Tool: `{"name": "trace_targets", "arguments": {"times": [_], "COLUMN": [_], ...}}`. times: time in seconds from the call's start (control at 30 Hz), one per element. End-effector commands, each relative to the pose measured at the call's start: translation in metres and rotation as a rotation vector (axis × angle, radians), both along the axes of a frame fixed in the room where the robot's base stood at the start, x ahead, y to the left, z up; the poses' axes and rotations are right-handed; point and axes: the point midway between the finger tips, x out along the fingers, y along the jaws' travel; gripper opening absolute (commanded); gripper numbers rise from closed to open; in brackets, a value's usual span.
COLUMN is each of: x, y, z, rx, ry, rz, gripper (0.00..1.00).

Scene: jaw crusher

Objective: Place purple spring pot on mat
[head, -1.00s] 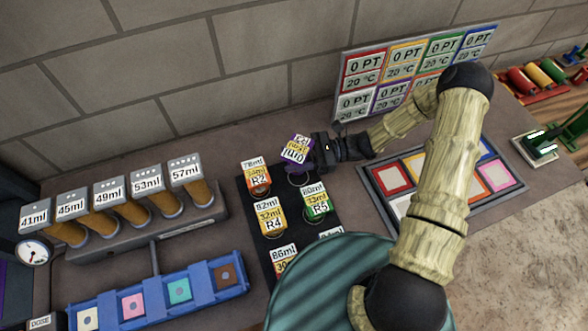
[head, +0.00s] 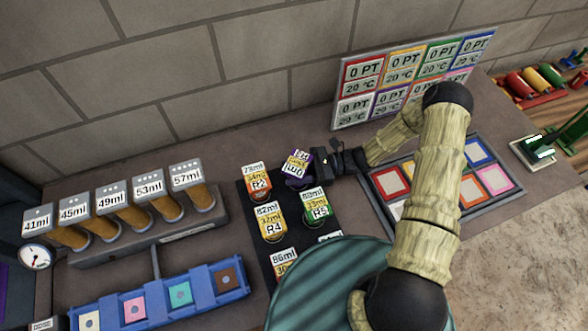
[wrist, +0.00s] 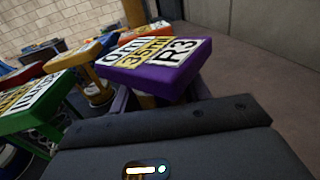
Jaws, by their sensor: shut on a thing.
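The purple spring pot (head: 297,168) has a white and yellow label on its top. It is at the back right of the black mat (head: 290,214), beside the orange-red R2 pot (head: 257,182) and behind the green R5 pot (head: 317,205). My gripper (head: 312,168) is shut on the purple pot from the right. In the wrist view the purple pot (wrist: 165,66) shows label R3 just beyond my jaws, which hide its lower part. It is low over the mat; I cannot tell whether its base touches.
The yellow R4 pot (head: 271,222) is on the mat too. A panel of coloured squares (head: 470,184) is to the right, under my arm. A row of dispensers (head: 130,215) and a blue rack (head: 160,297) are left. A sign board (head: 405,85) stands behind.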

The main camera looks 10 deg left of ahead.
Motion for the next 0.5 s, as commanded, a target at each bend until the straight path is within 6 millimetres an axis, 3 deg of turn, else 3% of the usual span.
{"name": "trace_targets", "arguments": {"times": [0.17,0.2,0.27,0.5], "x": [0.0001,0.0001,0.0000,0.0000], "y": [0.0001,0.0000,0.0000,0.0000], "z": [-0.0040,-0.0030,-0.0029,-0.0028], "rx": [0.001,0.000,0.000,0.000], "ry": [0.000,0.000,0.000,0.000], "rz": [0.000,0.000,0.000,0.000], "gripper": [0.13,0.55,0.67,0.69]}}
